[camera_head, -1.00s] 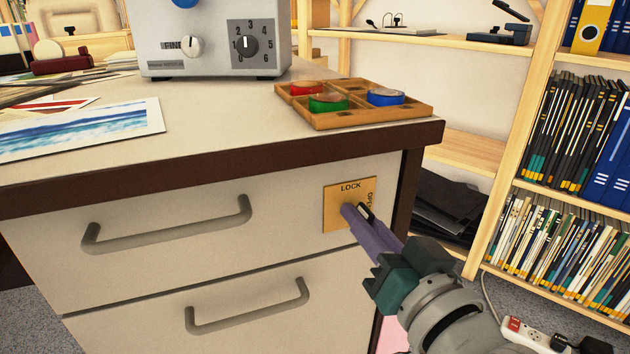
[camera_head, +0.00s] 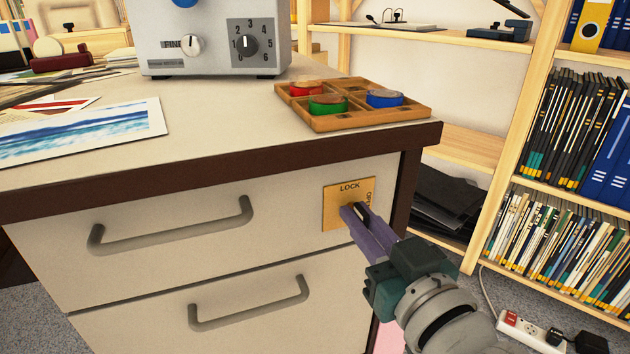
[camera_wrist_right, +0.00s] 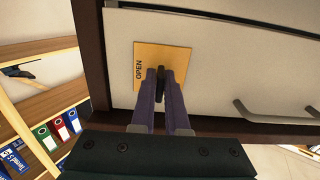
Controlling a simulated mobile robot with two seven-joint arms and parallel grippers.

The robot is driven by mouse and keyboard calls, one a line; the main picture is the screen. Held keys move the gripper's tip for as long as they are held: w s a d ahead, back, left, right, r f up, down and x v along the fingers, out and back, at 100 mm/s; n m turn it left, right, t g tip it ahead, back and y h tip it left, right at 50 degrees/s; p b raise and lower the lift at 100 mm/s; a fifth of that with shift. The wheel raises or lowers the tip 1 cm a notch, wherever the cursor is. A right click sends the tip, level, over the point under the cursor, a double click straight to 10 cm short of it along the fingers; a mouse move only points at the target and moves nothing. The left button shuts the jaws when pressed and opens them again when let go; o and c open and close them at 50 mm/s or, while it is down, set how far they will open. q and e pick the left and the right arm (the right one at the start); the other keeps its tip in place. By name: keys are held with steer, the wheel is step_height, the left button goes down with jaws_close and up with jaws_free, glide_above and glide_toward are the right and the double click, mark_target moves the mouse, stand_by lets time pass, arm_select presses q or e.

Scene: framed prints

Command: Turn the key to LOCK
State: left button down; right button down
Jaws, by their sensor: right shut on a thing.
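A brass-coloured lock plate (camera_head: 333,210) sits at the upper right of the top drawer front, with LOCK along its top and OPEN down its right side in the head view. The black key (camera_head: 359,209) stands out from the plate and is partly covered by my fingers. My right gripper (camera_head: 354,213) is shut on it with purple fingers, coming from the lower right. In the right wrist view the key (camera_wrist_right: 161,82) is between the two fingertips (camera_wrist_right: 161,76), in front of the plate (camera_wrist_right: 178,56); OPEN reads at the plate's left. My left gripper is not in view.
The desk top (camera_head: 225,115) overhangs just above the plate. Two grey drawer handles (camera_head: 175,230) are to the left. A wooden tray (camera_head: 405,116) with coloured round items stands on the desk corner. A bookshelf (camera_head: 515,150) is at the right.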

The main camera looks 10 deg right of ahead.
steer(key=c, duration=1)
jaws_free()
steer(key=shift+o, duration=0.2)
steer(key=s+d+p, duration=0.1)
steer(key=s+p, duration=0.2)
steer(key=s, duration=0.6)
steer(key=shift+s+d+p, duration=0.3)
steer(key=shift+s, duration=0.1)
